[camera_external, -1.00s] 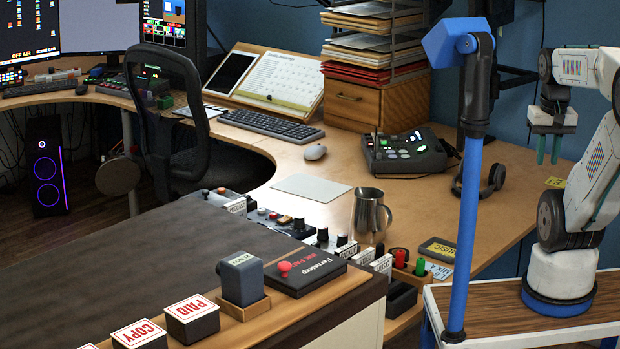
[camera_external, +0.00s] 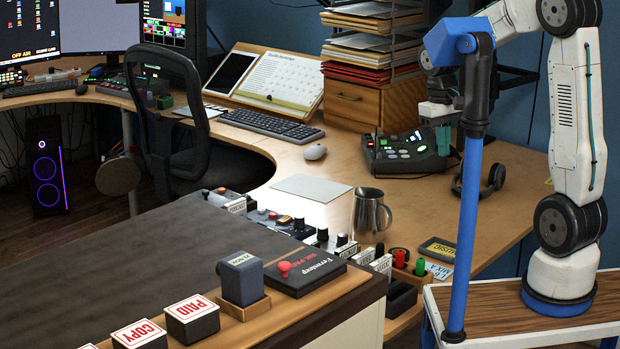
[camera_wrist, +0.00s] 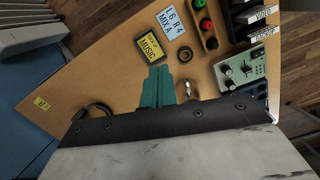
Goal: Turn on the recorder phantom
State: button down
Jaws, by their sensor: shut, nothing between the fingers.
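My gripper (camera_external: 443,140) is shut and empty. A small grey-green panel with knobs (camera_wrist: 241,69) is up and right of the fingers. Small control boxes (camera_external: 277,218) line the desk edge in the external view. I cannot tell which device is the recorder, and no phantom switch can be read.
A metal mug (camera_external: 370,214) stands near the red and green knobs (camera_external: 410,262). Headphones (camera_external: 481,181) lie on the desk (camera_external: 440,215) behind the blue post (camera_external: 466,230). The bare desk around the grey pad (camera_external: 312,187) is free.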

jog(key=w+a+f+n, duration=0.1)
jog(key=w+a+f, duration=0.15)
jog(key=a, duration=0.35)
jog(key=w+a+f+n, duration=0.1)
jog(key=w+a+f, duration=0.15)
jog(key=a, duration=0.35)
jog(key=n+t+y, duration=0.1)
jog(key=t+y, duration=0.2)
jog(key=t, duration=0.1)
send_over(287, 216)
jog(key=s+d, duration=0.2)
jog(key=s, duration=0.1)
notch_tip(287, 216, down, 4)
jog(key=shift+s+a, duration=0.1)
jog(key=shift+s, duration=0.05)
jog(key=shift+f, duration=0.15)
jog(key=x, duration=0.8)
jog(key=s+d+x, duration=0.1)
jog(key=x, duration=0.3)
jog(key=shift+w+f, duration=0.1)
jog(key=shift+f, duration=0.9)
